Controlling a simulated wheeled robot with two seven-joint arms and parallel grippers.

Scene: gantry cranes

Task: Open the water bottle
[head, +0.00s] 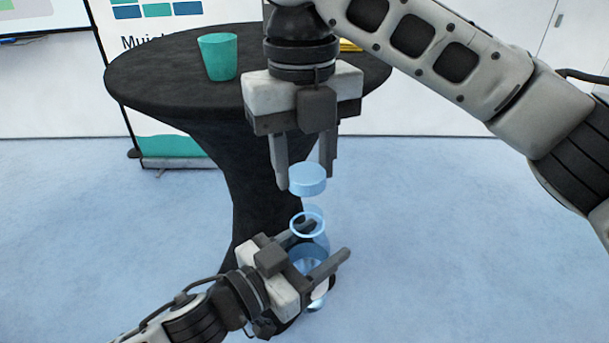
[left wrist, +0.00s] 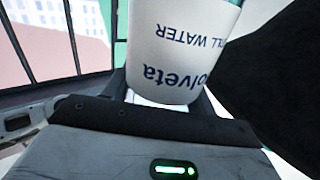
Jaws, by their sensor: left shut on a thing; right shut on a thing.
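The clear blue water bottle (head: 316,240) is in front of the table in the head view, with its round open mouth facing up. My left gripper (head: 325,244) is shut on the bottle's body from the left. In the left wrist view the bottle's white label (left wrist: 182,50) shows upside-down text with "WATER", close between the fingers. My right gripper (head: 306,176) points down above the bottle and is shut on the blue cap (head: 308,181). A gap shows between the cap and the bottle's mouth. The bottle's lower part is partly hidden by my left gripper.
A round table with a black cloth (head: 165,85) stands behind the grippers. A green cup (head: 218,57) stands on it, and a yellow item (head: 349,45) is partly hidden behind my right arm. Blue floor (head: 450,240) is clear to the right.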

